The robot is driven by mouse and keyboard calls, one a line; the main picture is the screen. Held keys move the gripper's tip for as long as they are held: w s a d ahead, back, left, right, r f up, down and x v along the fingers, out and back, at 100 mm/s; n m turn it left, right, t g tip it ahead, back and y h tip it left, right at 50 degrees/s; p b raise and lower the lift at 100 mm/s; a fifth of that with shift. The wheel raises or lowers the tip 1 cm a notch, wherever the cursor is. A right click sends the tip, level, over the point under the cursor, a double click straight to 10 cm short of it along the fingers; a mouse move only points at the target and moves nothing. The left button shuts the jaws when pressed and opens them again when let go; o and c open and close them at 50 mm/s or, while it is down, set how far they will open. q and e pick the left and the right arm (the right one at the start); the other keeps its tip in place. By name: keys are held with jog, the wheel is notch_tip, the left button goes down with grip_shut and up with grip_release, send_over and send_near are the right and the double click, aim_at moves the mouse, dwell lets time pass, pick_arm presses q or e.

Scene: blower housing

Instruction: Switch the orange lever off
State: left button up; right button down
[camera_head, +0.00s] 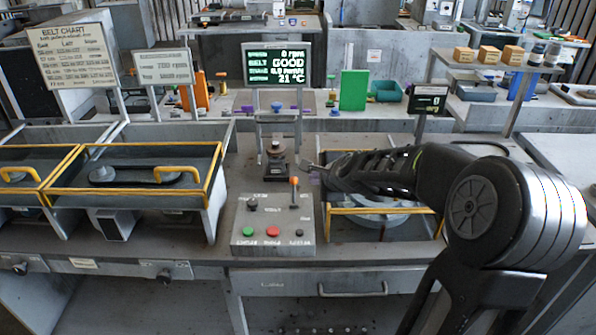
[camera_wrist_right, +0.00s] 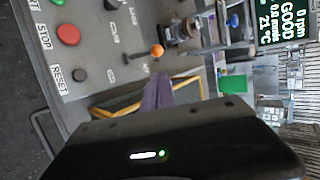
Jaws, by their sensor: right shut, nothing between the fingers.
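The orange lever (camera_head: 294,184) stands up from the right part of a grey control box (camera_head: 242,220) on the bench. Its orange knob also shows in the right wrist view (camera_wrist_right: 157,50), at the end of a thin stem. My right gripper (camera_head: 314,168) is just right of and slightly behind the lever knob in the head view. In the right wrist view its purple-grey fingers (camera_wrist_right: 160,82) are together and empty, and their tips appear close to the knob. I cannot tell whether they touch it. My left gripper is not in view.
The box also has a green button (camera_head: 249,232), a red button (camera_head: 272,232), a black button (camera_head: 299,233) and a dark knob (camera_head: 252,204). A screen (camera_head: 277,65) behind reads 0 rpm and GOOD. Yellow-railed bays (camera_head: 135,190) flank the box.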

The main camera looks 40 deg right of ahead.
aim_at(294, 192)
jog(key=b+x, duration=0.4)
jog(key=x, duration=0.4)
jog(key=shift+w+f, duration=0.25)
jog(key=shift+f, duration=0.05)
jog(key=shift+w+d+f, duration=0.15)
jog(key=shift+w, duration=0.2)
jog(key=shift+f, duration=0.1)
